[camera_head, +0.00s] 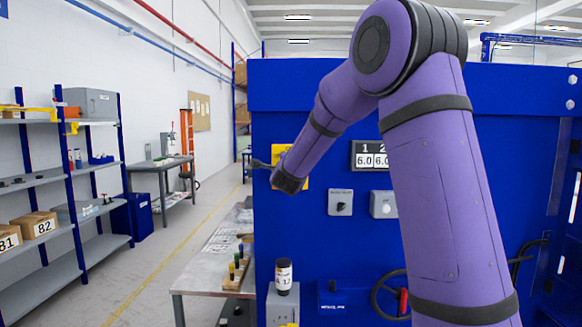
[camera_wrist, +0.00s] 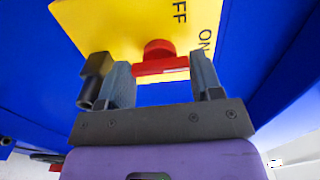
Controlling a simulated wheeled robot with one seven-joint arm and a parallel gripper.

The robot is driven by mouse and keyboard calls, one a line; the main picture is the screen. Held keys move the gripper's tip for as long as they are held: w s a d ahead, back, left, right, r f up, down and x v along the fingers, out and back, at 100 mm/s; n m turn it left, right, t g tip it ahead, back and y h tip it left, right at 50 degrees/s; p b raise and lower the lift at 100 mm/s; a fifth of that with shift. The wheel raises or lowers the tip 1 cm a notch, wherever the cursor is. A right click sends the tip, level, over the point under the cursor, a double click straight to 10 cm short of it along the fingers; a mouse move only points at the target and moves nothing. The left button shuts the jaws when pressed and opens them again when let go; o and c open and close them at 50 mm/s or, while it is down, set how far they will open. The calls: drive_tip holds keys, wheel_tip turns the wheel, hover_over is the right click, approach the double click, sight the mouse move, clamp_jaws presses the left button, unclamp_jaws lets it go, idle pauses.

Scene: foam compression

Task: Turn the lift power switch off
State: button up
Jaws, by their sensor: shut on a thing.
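The lift power switch has a yellow plate (camera_wrist: 110,25) with the letters "FF" and "ON" visible in the wrist view, the first letter of OFF being out of sight. A red handle (camera_wrist: 160,66) with a round hub stands out from the plate, nearer the ON end of the visible lettering. My gripper (camera_wrist: 163,78) has its two fingers on either side of the red handle and is shut on it. In the head view the yellow plate (camera_head: 284,152) is partly covered by my arm, and the handle is hidden.
The plate is on a large blue machine panel (camera_head: 330,110). A counter reading 6.0 (camera_head: 368,158), two small grey switch boxes (camera_head: 340,203) and a black handwheel (camera_head: 378,300) are nearby. A workbench (camera_head: 205,275) stands at the lower left. Shelves (camera_head: 40,185) line the left wall.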

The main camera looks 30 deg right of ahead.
drive_tip(key=n, duration=0.4)
drive_tip(key=shift+n, duration=0.4)
drive_tip(key=n, duration=0.4)
drive_tip(key=shift+n, duration=0.3)
drive_tip(key=n, duration=0.4)
drive_tip(key=shift+f+n, duration=0.1)
drive_tip(key=shift+n, duration=2)
drive_tip(key=o, duration=0.9)
